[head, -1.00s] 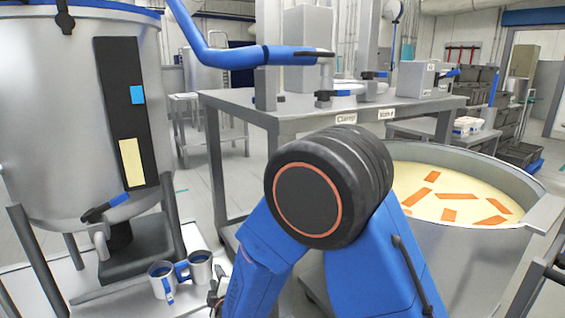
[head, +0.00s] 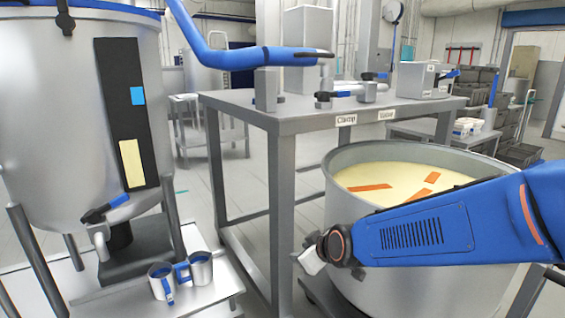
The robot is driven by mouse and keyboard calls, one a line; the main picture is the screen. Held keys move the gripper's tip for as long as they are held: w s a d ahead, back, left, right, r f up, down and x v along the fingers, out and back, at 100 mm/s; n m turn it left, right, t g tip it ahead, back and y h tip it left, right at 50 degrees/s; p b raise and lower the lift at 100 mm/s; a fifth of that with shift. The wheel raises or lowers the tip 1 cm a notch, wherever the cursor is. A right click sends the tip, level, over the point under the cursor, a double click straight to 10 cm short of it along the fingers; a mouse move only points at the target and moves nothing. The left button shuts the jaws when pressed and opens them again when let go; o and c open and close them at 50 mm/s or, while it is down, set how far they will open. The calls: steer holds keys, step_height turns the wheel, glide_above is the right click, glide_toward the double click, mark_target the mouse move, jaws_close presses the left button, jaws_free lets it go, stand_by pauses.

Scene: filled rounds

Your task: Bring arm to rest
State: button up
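My blue arm (head: 430,235) reaches in from the right edge, across the front of a large steel vat (head: 400,295). Its end points left. My gripper (head: 309,262) is a small light-grey piece at the arm's tip, just left of the vat's wall. Its fingers are too small and turned away to tell whether they are open or shut. I see nothing clearly held.
The vat holds pale liquid with orange strips. A steel table (head: 285,120) with pipe fittings stands behind. Floor shows between stand and table.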

steer(key=s+d+r+m+g+h, duration=0.1)
steer(key=s+d+m, duration=0.3)
steer(key=s+d, duration=0.7)
steer(key=s+d+r+m+g+h, duration=0.1)
steer(key=s+d+m+g+h, duration=0.2)
steer(key=s+d, duration=0.9)
steer(key=s+m, duration=0.2)
steer(key=s, duration=0.1)
steer(key=shift+s+d+r, duration=0.2)
steer(key=shift+s+r, duration=0.15)
